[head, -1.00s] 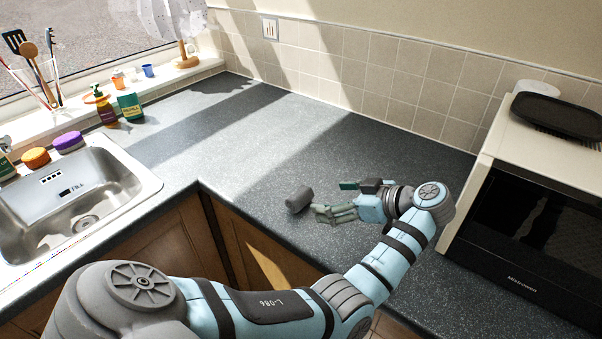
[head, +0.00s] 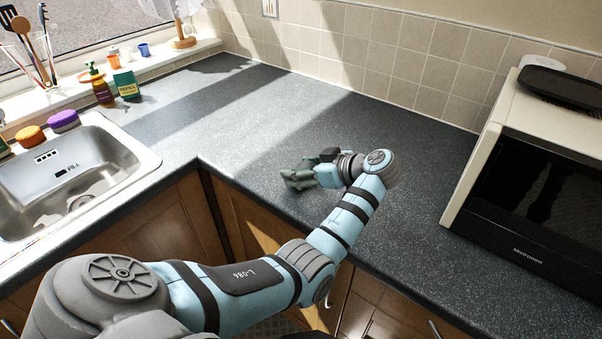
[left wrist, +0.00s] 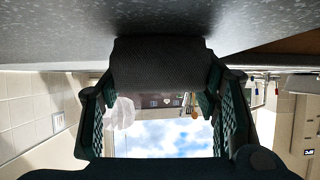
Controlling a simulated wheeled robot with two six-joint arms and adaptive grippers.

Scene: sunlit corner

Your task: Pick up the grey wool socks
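The fingers stand wide apart, one at each side of the roll. I cannot tell whether both pads touch it. My right gripper is not in view.
The sink (head: 75,180) is at the left, with several bottles and sponges by it. A microwave (head: 530,190) with a black tray (head: 560,85) on top stands at the right. The grey counter (head: 270,110) is bare behind my gripper, up to the tiled wall.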

